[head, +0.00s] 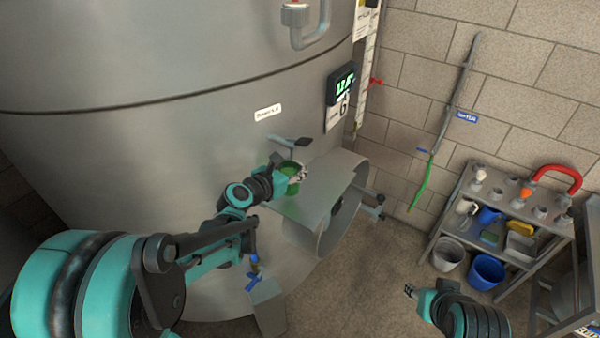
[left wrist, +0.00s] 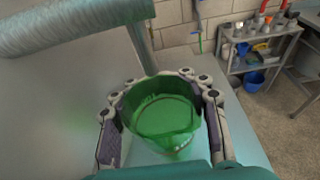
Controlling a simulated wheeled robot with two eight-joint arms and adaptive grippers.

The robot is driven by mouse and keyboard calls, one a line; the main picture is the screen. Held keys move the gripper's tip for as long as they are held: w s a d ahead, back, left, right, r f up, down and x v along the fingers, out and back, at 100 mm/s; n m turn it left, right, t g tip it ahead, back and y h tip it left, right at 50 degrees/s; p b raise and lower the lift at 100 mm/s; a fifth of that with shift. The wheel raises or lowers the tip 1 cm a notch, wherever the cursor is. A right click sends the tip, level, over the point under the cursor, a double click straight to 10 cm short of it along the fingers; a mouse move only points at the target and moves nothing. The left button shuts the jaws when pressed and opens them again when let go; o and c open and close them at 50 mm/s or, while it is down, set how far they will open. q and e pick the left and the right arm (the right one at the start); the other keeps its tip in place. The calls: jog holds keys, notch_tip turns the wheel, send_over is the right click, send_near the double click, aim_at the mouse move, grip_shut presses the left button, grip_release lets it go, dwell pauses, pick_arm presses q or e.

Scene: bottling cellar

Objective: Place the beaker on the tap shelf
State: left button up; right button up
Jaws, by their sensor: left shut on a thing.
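A green beaker (head: 287,187) is held upright or nearly so in my left gripper (head: 297,174). In the left wrist view the fingers wrap both sides of the beaker (left wrist: 163,112), and I look down into its open mouth. The tap shelf (head: 318,206) is a grey metal ledge on the front of the tank. The beaker is over its left, tank-side part, close below the tap (head: 288,141). I cannot tell whether its base touches the shelf. My right gripper (head: 411,291) is low over the floor, away from the shelf; its jaws are too small to read.
The large steel tank (head: 170,130) fills the left and back. A lit display (head: 342,84) hangs on it. A rack (head: 500,232) with buckets and fittings stands at the right by the brick wall. A blue-handled valve (head: 253,282) is low on the tank. Floor between is clear.

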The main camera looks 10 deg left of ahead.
pick_arm(q)
jog(key=shift+w+d, duration=0.15)
jog(key=shift+w, duration=0.2)
jog(key=shift+w+d, duration=0.25)
jog(key=shift+w, duration=0.2)
notch_tip(320, 180, down, 3)
jog(key=shift+a+f+b, duration=0.1)
jog(key=shift+f+b, duration=0.05)
jog(key=shift+b, duration=0.4)
jog(key=shift+f, duration=0.15)
jog(key=shift+s, duration=0.1)
jog(key=shift+f, duration=0.2)
jog(key=o, duration=1.2)
jog(key=shift+r, duration=0.1)
